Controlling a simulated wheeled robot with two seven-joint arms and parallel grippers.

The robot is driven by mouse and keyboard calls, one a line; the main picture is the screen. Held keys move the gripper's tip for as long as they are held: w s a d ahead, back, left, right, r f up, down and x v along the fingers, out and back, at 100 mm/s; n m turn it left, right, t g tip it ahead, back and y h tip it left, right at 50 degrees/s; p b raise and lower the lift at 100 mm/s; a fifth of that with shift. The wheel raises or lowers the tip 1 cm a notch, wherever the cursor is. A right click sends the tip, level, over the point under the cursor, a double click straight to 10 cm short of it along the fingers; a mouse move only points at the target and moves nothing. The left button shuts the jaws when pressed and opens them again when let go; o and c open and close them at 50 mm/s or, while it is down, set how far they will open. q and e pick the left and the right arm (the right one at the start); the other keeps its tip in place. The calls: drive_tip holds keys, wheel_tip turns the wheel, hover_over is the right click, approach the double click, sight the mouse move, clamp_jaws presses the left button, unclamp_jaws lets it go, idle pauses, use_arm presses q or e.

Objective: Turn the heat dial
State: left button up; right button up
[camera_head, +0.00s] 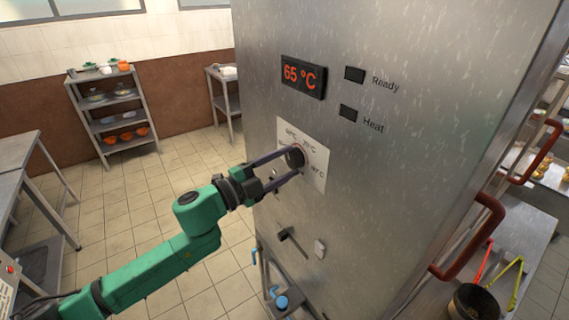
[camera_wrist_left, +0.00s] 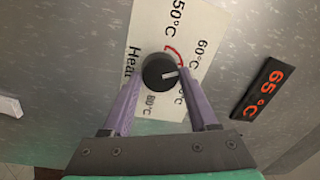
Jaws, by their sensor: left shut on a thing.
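The heat dial (camera_head: 296,157) is a round black knob on a white label plate (camera_head: 317,155) on the steel cabinet's front. It also shows in the left wrist view (camera_wrist_left: 158,72), with a pale pointer mark and a red arc beside it. The plate carries printed temperatures, among them 50°C, 60°C and 80°C. My left gripper (camera_head: 291,166) is shut on the dial, one finger on each side, also in the left wrist view (camera_wrist_left: 160,85). The display (camera_head: 303,76) reads 65 °C in red. My right gripper is out of view.
Dark Ready (camera_head: 354,74) and Heat (camera_head: 348,113) indicators sit right of the display. A lever (camera_head: 286,235) and a pale switch (camera_head: 319,249) are below the dial. Red handles (camera_head: 480,235) stick out at right. Shelves (camera_head: 110,115) stand at back left, with open floor before them.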

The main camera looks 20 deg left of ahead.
use_arm(q)
drive_tip(key=o, duration=1.4)
drive_tip(key=shift+s+a+f+b, duration=0.3)
drive_tip(key=shift+s+a+b, duration=0.05)
drive_tip(key=shift+s+b, duration=0.05)
drive_tip(key=b+v, duration=0.1)
drive_tip(key=v, duration=0.3)
drive_tip(key=b+v, duration=0.1)
drive_tip(key=v, duration=0.4)
drive_tip(key=b+v, duration=0.1)
drive_tip(key=v, duration=0.3)
drive_tip(key=shift+s+a+r, duration=0.1)
drive_tip(key=shift+s+r, duration=0.05)
drive_tip(key=shift+r, duration=0.1)
